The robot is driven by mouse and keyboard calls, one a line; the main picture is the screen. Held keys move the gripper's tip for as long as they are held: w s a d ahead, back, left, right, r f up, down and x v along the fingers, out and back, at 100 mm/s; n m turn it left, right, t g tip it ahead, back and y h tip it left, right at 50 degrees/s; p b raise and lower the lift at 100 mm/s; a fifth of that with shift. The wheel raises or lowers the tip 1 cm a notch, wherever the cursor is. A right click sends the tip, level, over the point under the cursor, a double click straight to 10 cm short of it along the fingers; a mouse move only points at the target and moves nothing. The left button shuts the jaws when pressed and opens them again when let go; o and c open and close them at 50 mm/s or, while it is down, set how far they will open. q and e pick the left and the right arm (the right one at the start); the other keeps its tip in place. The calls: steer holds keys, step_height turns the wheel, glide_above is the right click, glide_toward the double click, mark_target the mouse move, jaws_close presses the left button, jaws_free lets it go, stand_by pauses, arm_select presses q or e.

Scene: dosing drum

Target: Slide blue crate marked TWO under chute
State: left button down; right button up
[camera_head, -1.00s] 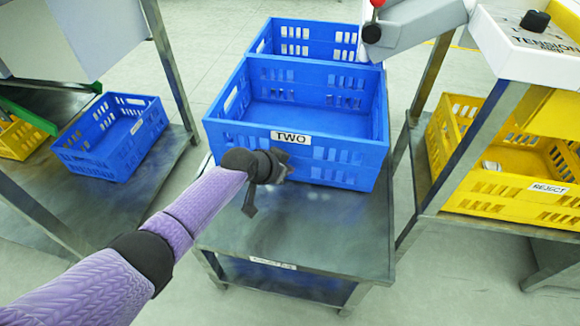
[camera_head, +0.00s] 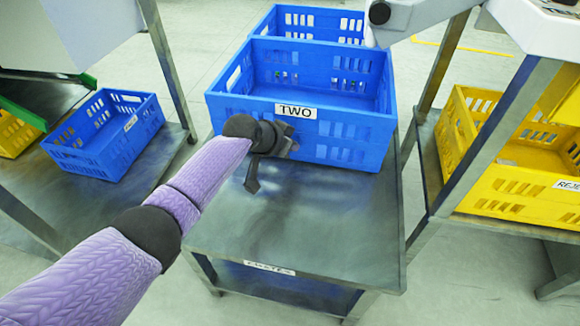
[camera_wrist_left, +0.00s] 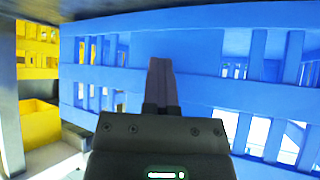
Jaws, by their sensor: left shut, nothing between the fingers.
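The blue crate marked TWO (camera_head: 345,137) stands upright on the grey metal cart top (camera_head: 300,225), toward its far end. Its white label faces me. My left gripper (camera_head: 257,176) is shut and empty at the crate's front face, left of centre and below the label. In the left wrist view the gripper (camera_wrist_left: 162,75) points at the slotted blue wall (camera_wrist_left: 215,100), which fills most of the picture. I cannot tell whether the fingers touch it. The chute cannot be made out for certain. My right gripper is not in view.
Another blue crate (camera_head: 318,21) stands right behind. A yellow crate marked REJECT (camera_head: 500,180) sits on the right-hand bench, and a smaller blue crate (camera_head: 100,140) on the left-hand shelf. The cart's near half is bare.

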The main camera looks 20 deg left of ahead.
arm_select(q)
steer(key=shift+w+a+f+b, duration=0.1)
steer(key=shift+w+f+b, duration=0.05)
steer(key=shift+w+b, duration=0.5)
steer(key=shift+w+f+b, duration=0.1)
steer(key=shift+w+b, duration=0.45)
steer(key=shift+b, duration=0.2)
steer(key=shift+w+a+r, duration=0.1)
steer(key=shift+w+r, duration=0.1)
steer(key=shift+w, duration=1)
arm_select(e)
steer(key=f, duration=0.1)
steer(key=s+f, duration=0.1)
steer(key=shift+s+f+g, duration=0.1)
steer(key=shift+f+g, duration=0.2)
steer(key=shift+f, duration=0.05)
